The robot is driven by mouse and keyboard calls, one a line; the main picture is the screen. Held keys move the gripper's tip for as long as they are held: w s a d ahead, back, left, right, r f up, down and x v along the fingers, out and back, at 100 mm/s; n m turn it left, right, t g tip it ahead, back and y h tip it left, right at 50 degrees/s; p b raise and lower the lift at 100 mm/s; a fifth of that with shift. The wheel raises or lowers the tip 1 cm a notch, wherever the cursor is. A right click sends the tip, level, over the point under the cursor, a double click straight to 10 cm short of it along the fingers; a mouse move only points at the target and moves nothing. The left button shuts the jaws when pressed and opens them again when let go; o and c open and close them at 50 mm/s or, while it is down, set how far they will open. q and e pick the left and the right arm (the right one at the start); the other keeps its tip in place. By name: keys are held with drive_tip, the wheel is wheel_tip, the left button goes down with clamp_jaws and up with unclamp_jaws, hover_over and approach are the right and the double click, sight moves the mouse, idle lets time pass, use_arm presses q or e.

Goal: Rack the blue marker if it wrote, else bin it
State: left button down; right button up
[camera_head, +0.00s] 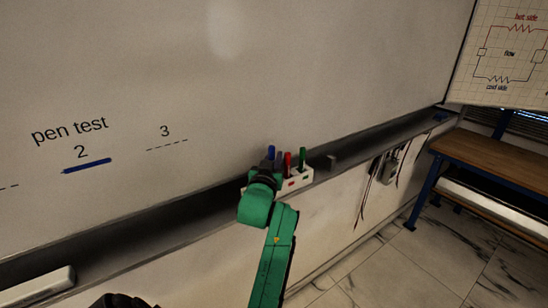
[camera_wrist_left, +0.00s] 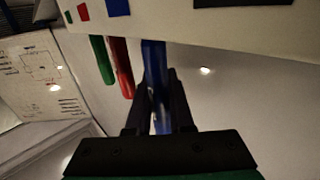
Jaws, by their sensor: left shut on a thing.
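The blue marker (camera_head: 271,152) stands upright at the marker rack (camera_head: 306,177) on the whiteboard's ledge. My left gripper (camera_head: 264,172) is shut on the blue marker, which also shows between the fingers in the left wrist view (camera_wrist_left: 154,75). The marker's end meets the rack's edge in that view; I cannot tell whether it is seated in a slot. On the whiteboard (camera_head: 330,70), a thick blue stroke (camera_head: 87,166) lies under the number 2 of "pen test". The dashed line (camera_head: 167,145) under 3 has no stroke. The bin is not seen.
A red marker (camera_head: 287,163) and a green marker (camera_head: 302,157) stand in the rack beside the blue one. A small grey block (camera_head: 331,162) sits on the ledge to the right. A white-grey block (camera_head: 38,287) is at the lower left. A wooden bench (camera_head: 500,155) stands at the right.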

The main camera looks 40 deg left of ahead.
use_arm(q)
drive_tip(key=shift+f+b, duration=0.3)
drive_tip(key=shift+f, duration=0.25)
drive_tip(key=shift+c, duration=0.8)
unclamp_jaws()
drive_tip(key=shift+d+r, duration=0.1)
drive_tip(key=shift+d, duration=0.1)
drive_tip(key=shift+a+r, duration=0.1)
